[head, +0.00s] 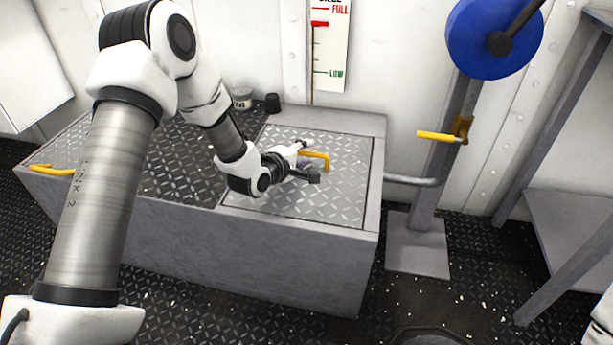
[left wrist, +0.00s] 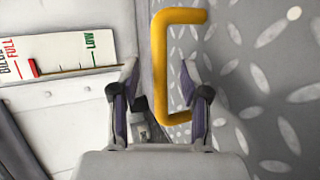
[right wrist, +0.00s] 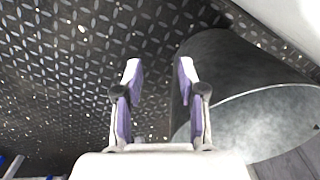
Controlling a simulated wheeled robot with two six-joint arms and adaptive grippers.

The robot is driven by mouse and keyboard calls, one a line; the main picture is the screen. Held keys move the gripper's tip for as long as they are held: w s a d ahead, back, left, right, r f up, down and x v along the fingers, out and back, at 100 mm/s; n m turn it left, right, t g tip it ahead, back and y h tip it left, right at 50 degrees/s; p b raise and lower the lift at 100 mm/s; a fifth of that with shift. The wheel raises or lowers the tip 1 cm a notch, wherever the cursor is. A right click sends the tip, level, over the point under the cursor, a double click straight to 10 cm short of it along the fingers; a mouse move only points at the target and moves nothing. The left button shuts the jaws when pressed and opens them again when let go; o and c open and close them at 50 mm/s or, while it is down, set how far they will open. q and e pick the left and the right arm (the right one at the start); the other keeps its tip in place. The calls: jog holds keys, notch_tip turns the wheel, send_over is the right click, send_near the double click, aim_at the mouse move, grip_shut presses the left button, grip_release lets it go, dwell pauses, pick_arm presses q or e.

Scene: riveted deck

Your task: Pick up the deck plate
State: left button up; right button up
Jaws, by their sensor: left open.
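The deck plate (head: 345,188) is a square of grey diamond tread set in the right part of the top of a grey box. A yellow bar handle (head: 325,159) stands on it. My left gripper (head: 309,163) is open at this handle, low over the plate. In the left wrist view, the handle (left wrist: 158,50) passes between the two open fingers (left wrist: 160,75), with the tread of the plate (left wrist: 245,75) behind; I cannot tell whether a finger touches it. My right gripper (right wrist: 158,75) is open and empty above the dark floor.
A second tread panel with a yellow handle (head: 55,170) lies left on the box (head: 270,260). A post with a blue wheel (head: 490,40) stands right. A dark round container (right wrist: 230,75) is near my right gripper.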

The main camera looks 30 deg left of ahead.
pick_arm(q)
jog(key=shift+w+f, duration=0.2)
jog(key=shift+w, duration=0.25)
grip_shut()
jog(key=shift+r, duration=0.15)
jog(key=shift+r, duration=0.1)
